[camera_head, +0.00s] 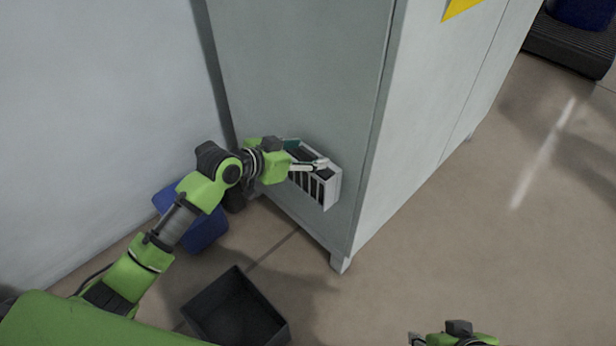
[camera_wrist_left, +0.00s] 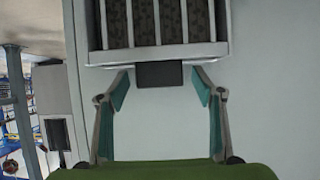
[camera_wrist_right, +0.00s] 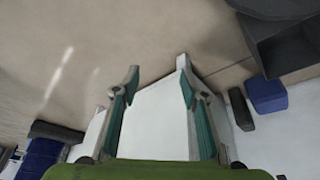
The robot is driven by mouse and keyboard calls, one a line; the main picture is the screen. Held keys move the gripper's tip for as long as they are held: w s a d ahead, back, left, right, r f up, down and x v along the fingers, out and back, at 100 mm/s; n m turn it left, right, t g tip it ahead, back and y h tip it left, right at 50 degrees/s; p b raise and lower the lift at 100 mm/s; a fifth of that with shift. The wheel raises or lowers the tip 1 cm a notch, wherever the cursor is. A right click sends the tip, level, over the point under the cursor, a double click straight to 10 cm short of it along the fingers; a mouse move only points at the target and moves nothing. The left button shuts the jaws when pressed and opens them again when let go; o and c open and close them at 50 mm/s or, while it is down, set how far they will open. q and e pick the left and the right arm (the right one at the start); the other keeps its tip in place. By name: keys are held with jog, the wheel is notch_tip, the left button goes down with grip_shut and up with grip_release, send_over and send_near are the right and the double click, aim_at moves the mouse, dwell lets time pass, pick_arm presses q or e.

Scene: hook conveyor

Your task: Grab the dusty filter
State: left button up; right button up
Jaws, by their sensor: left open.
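The dusty filter shows in the left wrist view as dark speckled panels (camera_wrist_left: 158,22) behind the white bars of a housing (camera_wrist_left: 215,48). A dark tab (camera_wrist_left: 160,74) sticks out at the housing's lower edge. In the head view the white slatted housing (camera_head: 331,190) is on the side of the grey cabinet. My left gripper (camera_wrist_left: 160,88) is open, with its fingertips on either side of the tab and apart from it. In the head view my left gripper (camera_head: 314,165) partly covers the housing. My right gripper (camera_wrist_right: 158,82) is open and empty, away from the filter.
The tall grey cabinet (camera_head: 300,60) fills the middle. A dark open bin (camera_head: 235,305) stands on the floor in front of it. The floor on the right (camera_head: 530,240) is clear.

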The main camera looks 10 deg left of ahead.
pick_arm(q)
jog(key=shift+w+d+f, duration=0.15)
jog(key=shift+w+d, duration=0.1)
jog(key=shift+w, duration=0.05)
jog(key=c, duration=1.6)
jog(key=shift+o, duration=0.2)
pick_arm(e)
jog(key=shift+w+a+r, duration=0.15)
jog(key=shift+w, duration=0.4)
